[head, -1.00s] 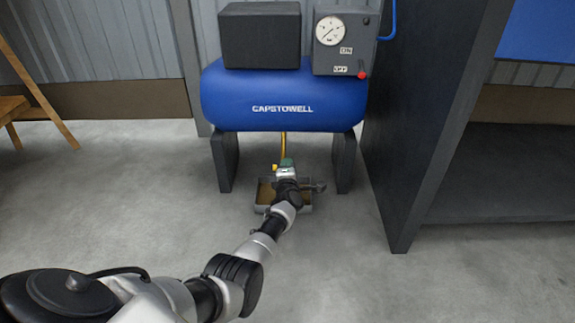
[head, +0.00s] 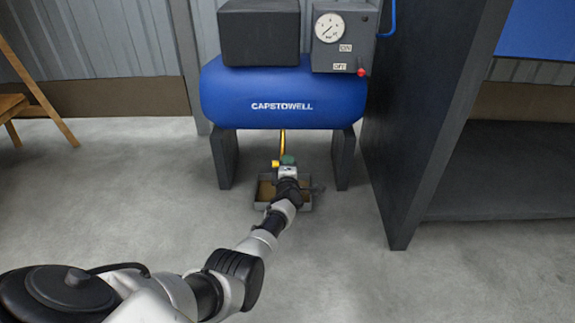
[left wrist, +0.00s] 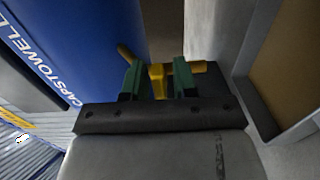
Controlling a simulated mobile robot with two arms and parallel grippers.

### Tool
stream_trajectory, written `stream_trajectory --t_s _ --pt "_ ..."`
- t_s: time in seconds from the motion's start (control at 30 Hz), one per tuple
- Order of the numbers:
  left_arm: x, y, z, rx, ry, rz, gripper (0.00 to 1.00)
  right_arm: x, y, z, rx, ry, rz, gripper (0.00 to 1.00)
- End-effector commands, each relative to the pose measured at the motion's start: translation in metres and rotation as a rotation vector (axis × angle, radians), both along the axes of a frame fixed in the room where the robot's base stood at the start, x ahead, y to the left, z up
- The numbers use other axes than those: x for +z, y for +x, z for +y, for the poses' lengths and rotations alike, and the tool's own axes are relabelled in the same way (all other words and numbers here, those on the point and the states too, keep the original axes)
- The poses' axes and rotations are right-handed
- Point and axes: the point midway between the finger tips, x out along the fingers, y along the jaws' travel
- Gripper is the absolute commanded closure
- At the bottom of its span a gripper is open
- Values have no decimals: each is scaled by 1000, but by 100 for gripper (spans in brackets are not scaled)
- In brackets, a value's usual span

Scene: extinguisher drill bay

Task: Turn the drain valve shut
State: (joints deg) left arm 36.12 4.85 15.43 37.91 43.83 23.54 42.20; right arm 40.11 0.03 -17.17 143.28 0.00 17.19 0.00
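The yellow drain valve (head: 275,163) is under the blue tank, at the lower end of a thin yellow pipe (head: 283,143). In the left wrist view the valve (left wrist: 157,82) shows between my green fingertips, with a yellow arm reaching to the right behind the right finger. My left gripper (head: 288,162) is at the valve in the head view and hides part of it. In the left wrist view the left gripper (left wrist: 158,80) is open, with a gap on each side of the yellow part. My right gripper is in neither view.
The blue compressor tank (head: 283,92) stands on dark legs (head: 224,158) close around my left gripper. A shallow tray (head: 262,192) lies on the floor below. A dark panel (head: 425,120) stands to the right, a wooden chair (head: 45,105) at far left. The front floor is clear.

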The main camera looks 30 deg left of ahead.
Motion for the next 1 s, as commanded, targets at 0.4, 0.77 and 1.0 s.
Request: stream_trajectory --t_s 0.4,0.77,1.0 --pt "2 -3 -1 1 -2 -1 62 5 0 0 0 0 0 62" --pt "6 -52 -31 0 -2 2 62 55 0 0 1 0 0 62" --pt "3 -83 -51 -1 -1 0 62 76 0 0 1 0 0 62"
